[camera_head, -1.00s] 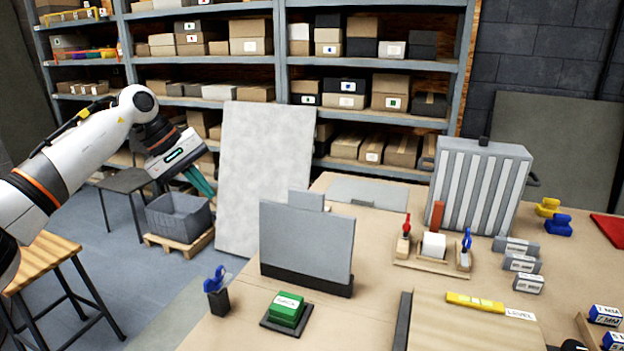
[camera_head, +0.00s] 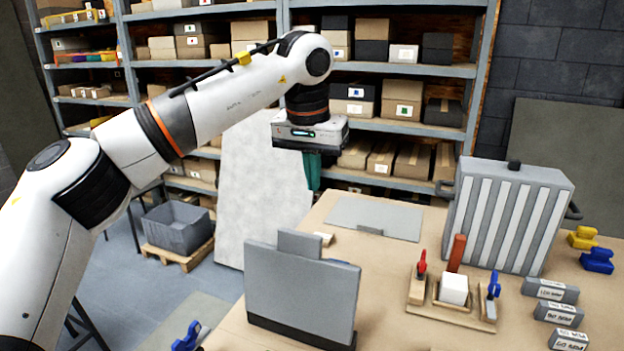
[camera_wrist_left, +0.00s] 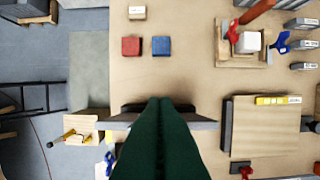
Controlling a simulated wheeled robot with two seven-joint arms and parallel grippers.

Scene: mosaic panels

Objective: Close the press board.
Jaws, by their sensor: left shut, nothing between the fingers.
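The press board appears to be the grey upright panel (camera_head: 303,285) with a small tab on top, standing in a dark base at the front of the table. It stands upright with a slight lean. In the left wrist view it shows from above as a thin, nearly edge-on strip (camera_wrist_left: 203,123), its middle hidden by my fingers. My left gripper (camera_head: 312,188) points down with its dark green fingers shut and empty. It appears above and beyond the panel in the head view. Its fingers also fill the lower middle of the left wrist view (camera_wrist_left: 165,100). My right gripper is not in view.
A tray (camera_head: 452,312) with clamps and a white block stands right of the panel. A ribbed grey case (camera_head: 507,215) stands behind it. Red (camera_wrist_left: 131,46) and blue (camera_wrist_left: 161,46) blocks lie beyond the panel. A flat grey plate (camera_head: 390,215) lies at the table's back.

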